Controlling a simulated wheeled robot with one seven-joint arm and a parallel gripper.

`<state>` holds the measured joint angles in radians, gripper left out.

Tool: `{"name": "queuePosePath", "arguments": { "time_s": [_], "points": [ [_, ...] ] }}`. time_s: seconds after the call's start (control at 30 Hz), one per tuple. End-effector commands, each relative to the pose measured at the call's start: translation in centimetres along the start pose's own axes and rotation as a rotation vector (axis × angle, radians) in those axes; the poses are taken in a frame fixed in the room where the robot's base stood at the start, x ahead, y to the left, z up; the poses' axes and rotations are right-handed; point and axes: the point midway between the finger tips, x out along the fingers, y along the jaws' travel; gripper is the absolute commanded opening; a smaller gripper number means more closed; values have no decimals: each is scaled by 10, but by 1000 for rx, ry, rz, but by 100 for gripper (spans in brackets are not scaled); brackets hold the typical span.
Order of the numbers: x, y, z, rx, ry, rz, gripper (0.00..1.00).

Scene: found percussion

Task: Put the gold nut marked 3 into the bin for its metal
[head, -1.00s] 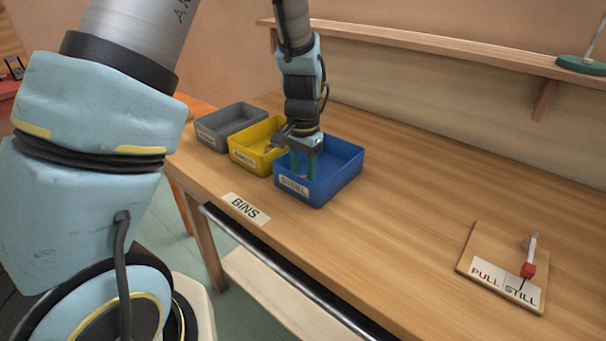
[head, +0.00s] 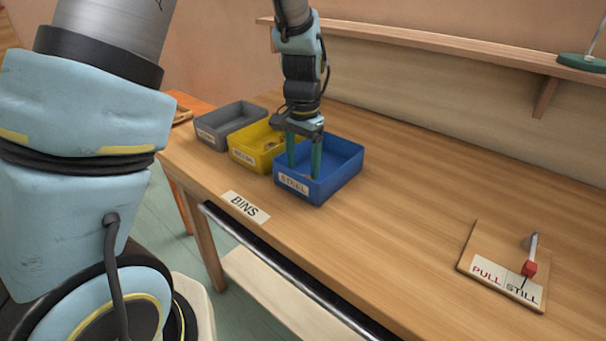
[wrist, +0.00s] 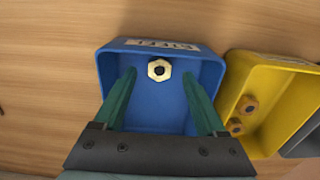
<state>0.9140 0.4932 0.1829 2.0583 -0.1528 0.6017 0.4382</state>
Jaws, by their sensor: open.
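My gripper (head: 303,172) is open, its green fingers spread inside the blue bin (head: 345,182), whose label reads STEEL. In the wrist view, a pale gold hexagonal nut (wrist: 159,69) with a dark centre lies on the floor of the blue bin (wrist: 172,118). It sits between and just beyond the fingertips (wrist: 160,76), apart from both. No number can be read on it. The yellow bin (head: 240,157) stands beside the blue one; its label is too small to read surely. It holds two brownish-gold nuts, one (wrist: 247,104) larger in view than the other (wrist: 235,127).
A grey bin (head: 212,142) stands beyond the yellow one at the left. A BINS label (head: 245,207) lies on the table near its front edge. A board with a red-handled lever (head: 528,269) is at the right. The table between is clear; a shelf runs above the back.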

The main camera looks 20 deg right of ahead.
Motion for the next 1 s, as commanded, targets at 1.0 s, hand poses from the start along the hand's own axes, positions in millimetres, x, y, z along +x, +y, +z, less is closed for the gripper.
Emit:
{"name": "queuePosePath", "arguments": {
  "time_s": [1.0],
  "points": [
    [-76, -65, 76, -301, 37, -6, 74]
  ]
}}
